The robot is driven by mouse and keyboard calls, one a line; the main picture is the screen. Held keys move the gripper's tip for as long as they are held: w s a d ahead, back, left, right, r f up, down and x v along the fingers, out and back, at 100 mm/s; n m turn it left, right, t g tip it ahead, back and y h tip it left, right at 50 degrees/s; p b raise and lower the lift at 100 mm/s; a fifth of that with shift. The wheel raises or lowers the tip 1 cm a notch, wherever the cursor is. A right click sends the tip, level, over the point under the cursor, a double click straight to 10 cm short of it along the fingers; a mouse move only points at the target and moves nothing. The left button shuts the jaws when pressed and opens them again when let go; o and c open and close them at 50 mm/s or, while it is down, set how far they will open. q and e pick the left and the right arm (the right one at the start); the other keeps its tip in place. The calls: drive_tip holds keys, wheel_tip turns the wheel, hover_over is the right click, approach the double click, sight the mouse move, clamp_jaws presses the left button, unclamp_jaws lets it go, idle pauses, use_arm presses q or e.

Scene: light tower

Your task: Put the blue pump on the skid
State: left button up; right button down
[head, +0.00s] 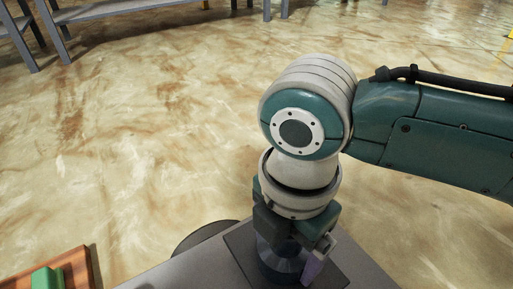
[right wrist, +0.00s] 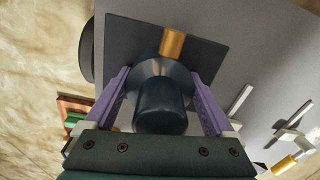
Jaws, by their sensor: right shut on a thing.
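The blue pump (right wrist: 162,105), a dark blue rounded body with a brass stub (right wrist: 173,42), is between the purple fingers of my right gripper (right wrist: 162,95) in the right wrist view. My right gripper is shut on it. In the head view the pump (head: 280,262) shows below the gripper (head: 298,266), partly hidden by it. Under it is a dark square plate (head: 240,243), also in the right wrist view (right wrist: 122,32). I cannot tell whether this plate is the skid, or whether the pump touches it. My left gripper is not in view.
The plate lies on a grey table top (head: 180,272). A brown tray (head: 78,268) with a green block (head: 46,278) is at lower left. Metal fittings (right wrist: 292,135) lie to the right in the wrist view. Open floor surrounds the table; grey benches (head: 110,10) stand far back.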

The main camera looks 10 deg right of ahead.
sight(283, 260)
wheel_tip(283, 260, down, 4)
drive_tip(key=b, duration=0.3)
drive_tip(key=shift+r, duration=0.1)
drive_tip(key=shift+w, duration=0.1)
unclamp_jaws()
drive_tip(key=shift+f, duration=0.2)
drive_tip(key=shift+r, duration=0.1)
